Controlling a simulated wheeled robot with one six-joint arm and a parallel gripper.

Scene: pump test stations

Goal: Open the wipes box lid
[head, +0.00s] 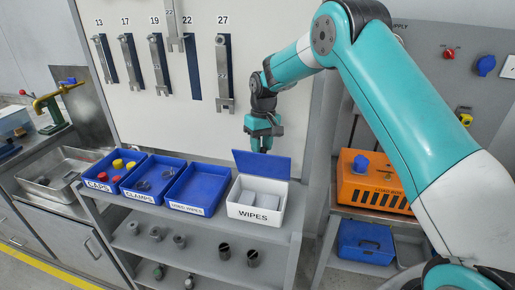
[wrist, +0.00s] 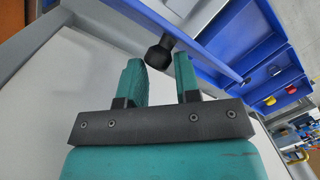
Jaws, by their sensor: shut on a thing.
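The white wipes box (head: 255,216), labelled WIPES, stands at the right end of the shelf top. Its blue lid (head: 262,164) stands raised at the back edge, and white wipes (head: 262,198) show inside. My gripper (head: 263,147) is at the lid's upper edge. In the wrist view, the fingers of my gripper (wrist: 160,68) are on either side of a black knob (wrist: 159,52) on the blue lid (wrist: 190,40). My gripper is shut on this knob, which the head view hides.
Blue trays for caps (head: 97,184), clamps (head: 136,192) and used wipes (head: 190,207) stand left of the box. A wrench board (head: 140,115) rises behind. An orange unit (head: 372,181) stands on the right. Black cylinders (head: 224,251) sit on the lower shelf.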

